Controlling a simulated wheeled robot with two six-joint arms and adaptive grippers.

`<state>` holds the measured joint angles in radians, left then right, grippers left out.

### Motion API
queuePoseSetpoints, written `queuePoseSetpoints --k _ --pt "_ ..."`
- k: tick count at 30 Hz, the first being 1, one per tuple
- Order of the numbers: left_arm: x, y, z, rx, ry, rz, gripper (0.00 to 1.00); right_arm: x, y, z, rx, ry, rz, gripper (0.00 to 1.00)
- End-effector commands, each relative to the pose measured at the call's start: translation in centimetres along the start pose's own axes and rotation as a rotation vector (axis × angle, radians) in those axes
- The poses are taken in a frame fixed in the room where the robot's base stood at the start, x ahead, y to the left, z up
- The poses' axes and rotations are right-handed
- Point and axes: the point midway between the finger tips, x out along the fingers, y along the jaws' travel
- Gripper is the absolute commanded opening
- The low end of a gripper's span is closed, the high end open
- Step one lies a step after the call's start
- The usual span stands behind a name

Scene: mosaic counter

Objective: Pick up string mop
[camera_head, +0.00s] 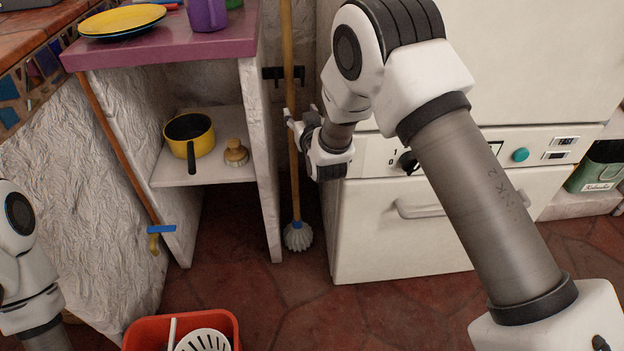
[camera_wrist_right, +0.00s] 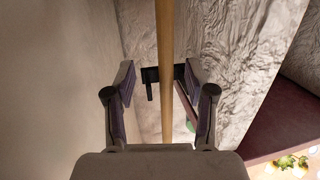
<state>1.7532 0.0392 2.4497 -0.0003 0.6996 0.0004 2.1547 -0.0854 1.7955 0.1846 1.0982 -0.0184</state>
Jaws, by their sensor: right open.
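The string mop stands upright in the gap between the shelf unit and the white appliance. Its wooden handle (camera_head: 288,60) rises past the top of the head view, and its grey-white head (camera_head: 298,236) is low, near the red tiled floor. My right gripper (camera_head: 293,120) is at the handle, well above the mop head. In the right wrist view the handle (camera_wrist_right: 166,40) runs between the two open fingers of the right gripper (camera_wrist_right: 158,82), with a gap on both sides. My left arm shows at the lower left, but its gripper is out of view.
A black wall holder (camera_head: 273,74) is behind the handle. The shelf (camera_head: 200,176) on the left holds a yellow pan (camera_head: 189,136) and a wooden brush (camera_head: 235,155). The white appliance (camera_head: 440,220) is close on the right. A red bin (camera_head: 228,319) is on the floor in front.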

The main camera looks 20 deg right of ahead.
Motion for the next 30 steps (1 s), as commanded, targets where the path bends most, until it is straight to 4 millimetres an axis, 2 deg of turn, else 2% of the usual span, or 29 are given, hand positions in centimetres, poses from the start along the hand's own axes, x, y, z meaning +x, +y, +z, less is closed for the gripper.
queuePoseSetpoints --k 1,3,6,8,14,22,30 --pt "-4.5 0.0 0.1 0.0 -0.002 0.0 0.77 -0.1 -0.5 -7.3 0.0 0.046 -0.007 0.55" --pt "-6.3 0.0 0.1 -0.001 -0.003 0.0 0.77 -0.3 -0.9 -11.4 -0.001 0.08 -0.013 0.55" --pt "-7.3 0.0 0.1 -0.001 -0.004 0.0 0.77 -0.5 -1.1 -14.3 -0.002 0.107 -0.017 0.55" --pt "-7.2 0.0 0.2 -0.001 -0.004 0.0 0.77 -0.2 -1.1 -14.7 0.0 0.114 -0.016 0.55" --pt "-6.4 0.0 0.2 -0.001 -0.004 0.0 0.77 2.3 -1.1 -14.6 0.0 0.116 -0.015 0.55" --pt "-5.5 0.0 0.1 -0.001 -0.003 0.0 0.77 6.7 -0.9 -15.2 0.0 0.116 -0.015 0.55" --pt "-5.6 0.0 0.1 -0.001 -0.003 0.0 0.77 7.3 -0.9 -15.3 0.0 0.113 -0.016 0.55"
